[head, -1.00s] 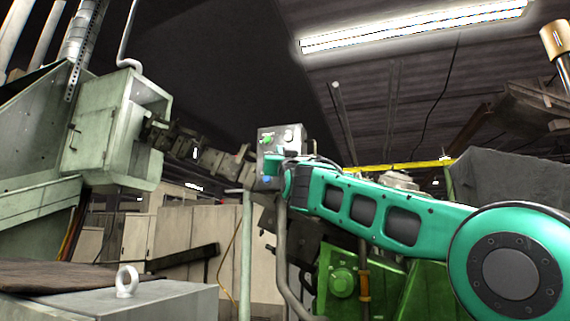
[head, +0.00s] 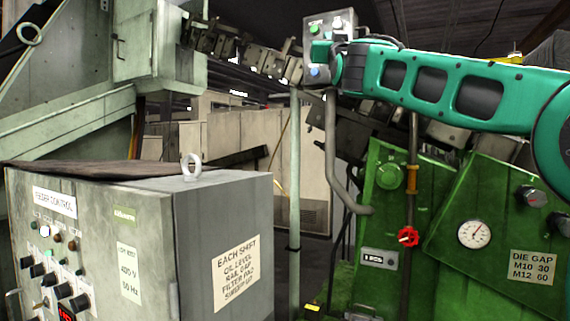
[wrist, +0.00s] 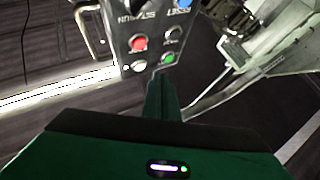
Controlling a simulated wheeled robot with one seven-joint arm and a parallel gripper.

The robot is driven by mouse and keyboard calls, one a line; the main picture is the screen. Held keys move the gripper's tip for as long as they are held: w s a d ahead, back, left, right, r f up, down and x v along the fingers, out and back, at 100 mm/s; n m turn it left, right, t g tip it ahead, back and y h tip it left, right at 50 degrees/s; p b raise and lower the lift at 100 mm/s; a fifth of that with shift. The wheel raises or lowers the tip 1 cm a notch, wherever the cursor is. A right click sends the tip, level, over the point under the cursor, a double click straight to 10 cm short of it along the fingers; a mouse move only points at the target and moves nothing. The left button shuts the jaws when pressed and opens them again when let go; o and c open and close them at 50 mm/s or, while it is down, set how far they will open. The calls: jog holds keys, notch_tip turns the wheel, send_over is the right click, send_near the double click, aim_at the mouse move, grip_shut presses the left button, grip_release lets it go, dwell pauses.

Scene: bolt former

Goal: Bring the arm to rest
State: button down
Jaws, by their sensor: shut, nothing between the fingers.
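My arm reaches in from the right in the head view, its teal links level with a small grey button box (head: 318,22) on a bent pipe. The box carries green, white and blue buttons. My gripper (wrist: 160,82) shows in the wrist view as dark green fingers pressed together, with nothing between them. The fingertips point toward the button box (wrist: 138,55), whose red and green buttons lie just beyond them. I cannot tell whether they touch it. In the head view the fingers are hard to make out near the box.
A grey feeder control cabinet (head: 224,230) with a lifting eye stands at the lower left. A green machine (head: 390,225) with a red valve handle (head: 408,237) and a gauge (head: 474,233) stands below my arm. A chain-like rail (head: 240,48) runs behind the box. Upright pipes stand between.

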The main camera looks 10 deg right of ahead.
jog(key=d+f+g+h, duration=0.1)
jog(key=d+f+g, duration=0.25)
jog(key=f, duration=0.65)
jog(key=d+f+g, duration=0.3)
jog(key=d+f, duration=0.2)
jog(key=f, duration=0.5)
jog(key=s+d+f+m+g+h, duration=0.1)
jog(key=s+d+f+g, duration=0.35)
jog(key=f, duration=0.65)
jog(key=s+d+f+m+g, duration=0.1)
jog(key=s+d+f+g, duration=0.35)
jog(key=f, duration=0.75)
jog(key=s+d+f+m+g+y, duration=0.1)
jog(key=s+d+f+g, duration=0.1)
jog(key=s+f, duration=0.75)
jog(key=s+d+f+m+g, duration=0.1)
jog(key=s+d+f+g, duration=0.2)
jog(key=s+f, duration=0.7)
jog(key=s+a+f+g+y, duration=0.1)
jog(key=s+a+f+g, duration=0.1)
jog(key=s+f, duration=0.3)
jog(key=s+a+f+m+g+y, duration=0.1)
jog(key=s+f, duration=0.4)
jog(key=s, duration=0.9)
jog(key=shift+s+a+f+m+g+y, duration=0.2)
jog(key=shift+a+m+g+y, duration=0.1)
jog(key=shift+a+g+y, duration=0.55)
jog(key=shift+w+f+h, duration=0.25)
jog(key=shift+w, duration=0.45)
